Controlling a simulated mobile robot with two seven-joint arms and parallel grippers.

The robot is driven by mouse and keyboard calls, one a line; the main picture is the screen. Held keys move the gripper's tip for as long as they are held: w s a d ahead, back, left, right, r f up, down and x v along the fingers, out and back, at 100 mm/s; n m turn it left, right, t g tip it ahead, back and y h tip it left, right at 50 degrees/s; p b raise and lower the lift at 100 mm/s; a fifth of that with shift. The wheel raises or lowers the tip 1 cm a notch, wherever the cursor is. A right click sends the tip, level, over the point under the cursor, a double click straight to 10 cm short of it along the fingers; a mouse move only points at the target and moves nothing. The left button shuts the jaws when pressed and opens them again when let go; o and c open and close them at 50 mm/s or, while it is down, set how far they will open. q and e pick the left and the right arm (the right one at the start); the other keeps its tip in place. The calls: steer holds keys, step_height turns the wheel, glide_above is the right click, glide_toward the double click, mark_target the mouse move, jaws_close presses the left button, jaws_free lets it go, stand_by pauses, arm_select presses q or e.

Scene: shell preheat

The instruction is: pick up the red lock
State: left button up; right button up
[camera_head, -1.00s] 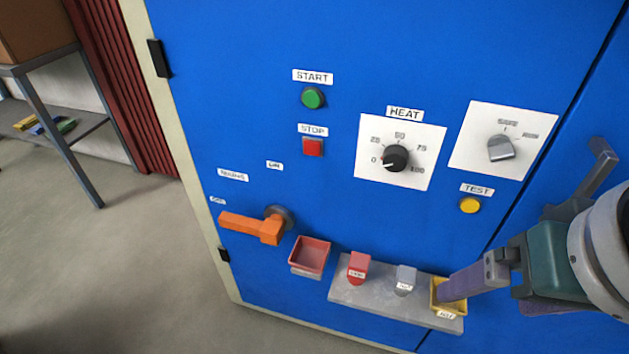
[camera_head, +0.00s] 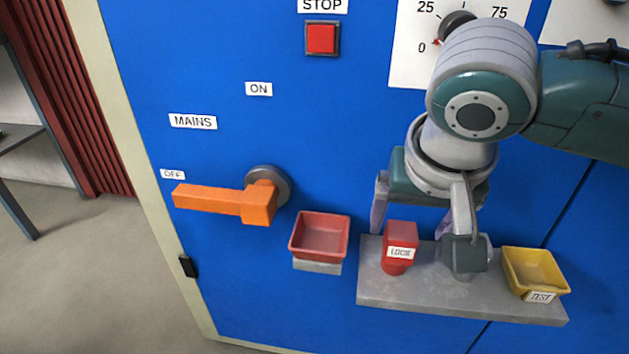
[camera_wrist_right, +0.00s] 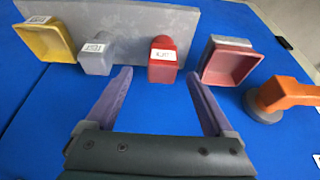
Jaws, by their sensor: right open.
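The red lock (camera_head: 399,236), a red block with a white label, stands on a grey shelf (camera_head: 400,291) on the front of the blue cabinet. In the right wrist view the red lock (camera_wrist_right: 163,62) is just beyond the fingertips, between their lines. My right gripper (camera_head: 410,232) is open and empty, its fingers spread behind and above the lock in the head view. My left gripper is out of view.
A yellow tray (camera_head: 535,270) sits at the shelf's right end. A red tray (camera_head: 320,238) is mounted left of the shelf. The orange mains handle (camera_head: 225,201) points toward OFF. A red stop button (camera_head: 321,39) and a heat dial (camera_head: 457,24) are above.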

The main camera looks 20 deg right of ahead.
mark_target(403, 234)
steer(key=b+x, duration=0.3)
steer(key=x, duration=0.3)
steer(key=shift+w+a, duration=0.15)
steer(key=shift+c, duration=0.4)
jaws_close()
